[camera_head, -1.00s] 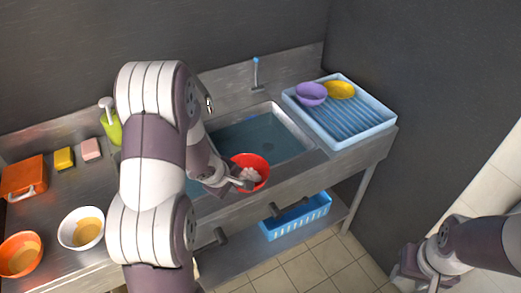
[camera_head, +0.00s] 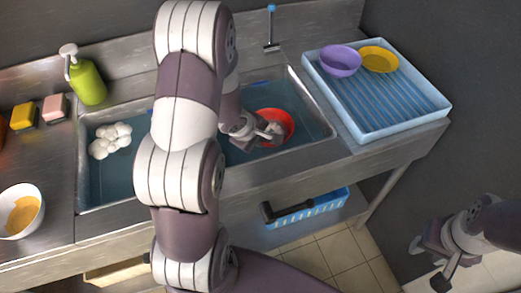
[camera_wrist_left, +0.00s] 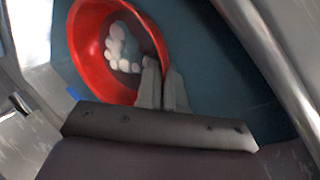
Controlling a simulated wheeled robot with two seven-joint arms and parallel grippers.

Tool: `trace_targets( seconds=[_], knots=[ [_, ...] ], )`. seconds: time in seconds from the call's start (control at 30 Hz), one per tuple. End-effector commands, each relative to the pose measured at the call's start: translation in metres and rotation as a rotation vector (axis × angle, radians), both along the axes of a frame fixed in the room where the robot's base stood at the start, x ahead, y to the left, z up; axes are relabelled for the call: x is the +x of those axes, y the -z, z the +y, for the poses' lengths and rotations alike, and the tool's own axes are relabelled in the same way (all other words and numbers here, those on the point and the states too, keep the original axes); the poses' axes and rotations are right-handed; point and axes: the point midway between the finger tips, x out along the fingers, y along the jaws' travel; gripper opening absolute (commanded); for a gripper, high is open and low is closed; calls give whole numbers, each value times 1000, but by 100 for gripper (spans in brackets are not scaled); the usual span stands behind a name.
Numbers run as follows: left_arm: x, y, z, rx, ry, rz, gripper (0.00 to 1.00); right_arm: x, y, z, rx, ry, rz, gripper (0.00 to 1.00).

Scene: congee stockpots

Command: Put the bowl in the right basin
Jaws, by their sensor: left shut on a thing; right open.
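A red bowl (camera_head: 287,121) with white foam in it is at the right basin (camera_head: 310,103), inside its outline in the head view. The basin holds bluish water. My left gripper (camera_head: 257,131) is shut on the bowl's near-left rim. In the left wrist view the fingers (camera_wrist_left: 163,88) pinch the rim of the red bowl (camera_wrist_left: 88,35), with dark water around it. I cannot tell if the bowl touches the water. My right gripper (camera_head: 432,265) is open and empty, low at the right, away from the counter.
A left basin (camera_head: 95,180) holds white foam; my left arm hides the sink's middle. A blue drying rack (camera_head: 390,125) with a purple bowl (camera_head: 341,61) and a yellow bowl (camera_head: 379,59) stands right. A green soap bottle (camera_head: 87,82), sponges and a white bowl (camera_head: 20,212) are left.

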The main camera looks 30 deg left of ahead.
Motion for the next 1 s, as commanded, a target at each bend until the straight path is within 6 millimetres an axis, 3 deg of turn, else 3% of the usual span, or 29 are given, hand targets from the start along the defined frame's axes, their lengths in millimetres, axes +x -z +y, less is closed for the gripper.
trace_targets(
  seconds=[0.2,0.57,0.6,0.63,0.67,0.9,1.0],
  knots=[
    [0,41,0,0,0,0,0,1,33,0,0,0,-1,43],
    [0,42,0,0,0,0,0,1,31,0,0,0,-1,43],
    [0,41,0,0,0,0,20,1,30,0,0,0,-1,43],
    [0,41,0,0,0,0,30,1,30,0,0,0,-1,43],
    [0,41,0,0,0,0,33,1,30,0,0,0,-1,43],
    [0,40,0,0,0,-1,33,1,30,0,0,0,-1,43],
    [-1,30,1,0,-1,-2,33,1,24,0,0,0,-1,43]
  ],
)
